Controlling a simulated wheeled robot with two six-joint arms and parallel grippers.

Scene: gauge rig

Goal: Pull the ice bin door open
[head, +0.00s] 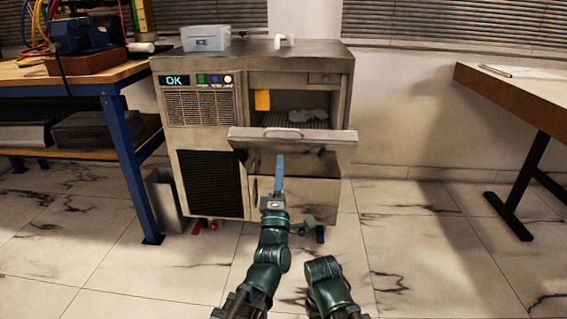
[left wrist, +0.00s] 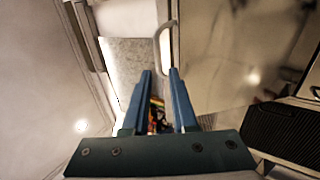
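My right gripper is not in view.
Ice (head: 308,115) and an orange tag (head: 262,100) are inside the bin. A clear tub (head: 205,38) stands on the machine. A workbench (head: 85,80) is close on the left, a wooden table (head: 520,90) on the right. Tiled floor (head: 420,250) between is clear.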

